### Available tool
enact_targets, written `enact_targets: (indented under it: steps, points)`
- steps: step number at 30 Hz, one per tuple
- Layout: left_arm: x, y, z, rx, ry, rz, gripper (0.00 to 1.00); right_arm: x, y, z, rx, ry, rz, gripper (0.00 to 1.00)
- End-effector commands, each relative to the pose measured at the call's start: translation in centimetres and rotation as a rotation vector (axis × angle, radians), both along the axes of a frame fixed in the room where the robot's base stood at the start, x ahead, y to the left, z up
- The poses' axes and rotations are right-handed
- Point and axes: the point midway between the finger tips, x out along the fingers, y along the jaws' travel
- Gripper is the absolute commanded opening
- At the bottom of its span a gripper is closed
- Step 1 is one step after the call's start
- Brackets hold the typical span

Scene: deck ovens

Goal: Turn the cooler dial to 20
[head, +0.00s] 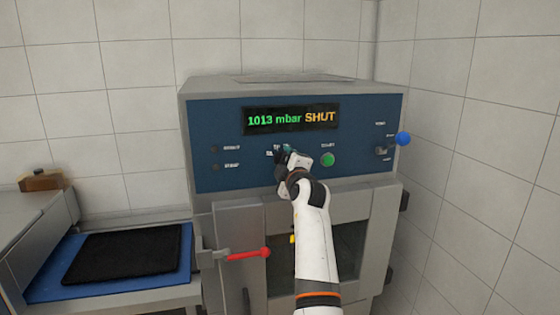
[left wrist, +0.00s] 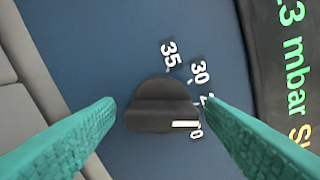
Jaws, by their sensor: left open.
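The cooler dial (left wrist: 163,106) is a dark grey knob on the blue panel, in the left wrist view. Its white mark (left wrist: 185,124) points right, at a label of which only a 0 shows clearly. Labels 35 and 30 read clearly above; another between is partly hidden by a finger. My left gripper (left wrist: 160,112) has its teal fingers on either side of the dial, open, with gaps showing. In the head view my left gripper (head: 285,152) is at the panel and hides the dial. My right gripper is not in view.
The machine's display (head: 291,118) reads 1013 mbar SHUT. A green button (head: 327,160) is close right of my gripper. A blue-knobbed lever (head: 403,139) sits farther right. A red handle (head: 250,254) sticks out below. A black mat (head: 125,253) lies at left.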

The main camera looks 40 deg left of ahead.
Motion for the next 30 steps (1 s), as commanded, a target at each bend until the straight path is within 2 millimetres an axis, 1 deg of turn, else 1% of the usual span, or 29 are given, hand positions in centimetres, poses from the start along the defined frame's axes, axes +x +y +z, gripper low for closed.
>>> enact_targets:
  steps: [7, 8, 15, 16, 23, 30]
  points:
    - [0.0, 0.0, 0.0, 0.0, 0.0, -0.001, 0.64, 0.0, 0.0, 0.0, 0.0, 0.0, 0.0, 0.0]
    - [0.0, 0.0, 0.0, 0.0, 0.0, -0.001, 0.62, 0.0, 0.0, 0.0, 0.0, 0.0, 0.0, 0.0]
    - [0.0, 0.0, 0.0, 0.0, 0.0, 0.0, 0.23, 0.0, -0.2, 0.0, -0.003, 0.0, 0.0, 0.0]
    - [0.0, 0.0, 0.0, 0.0, 0.0, 0.0, 0.19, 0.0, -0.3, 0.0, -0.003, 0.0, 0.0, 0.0]
    - [0.0, 0.0, 0.0, 0.007, 0.006, 0.0, 0.19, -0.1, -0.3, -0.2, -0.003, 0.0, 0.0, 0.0]
    - [0.0, 0.0, -0.2, 0.066, 0.071, 0.001, 0.19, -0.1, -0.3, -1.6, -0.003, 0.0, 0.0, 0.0]
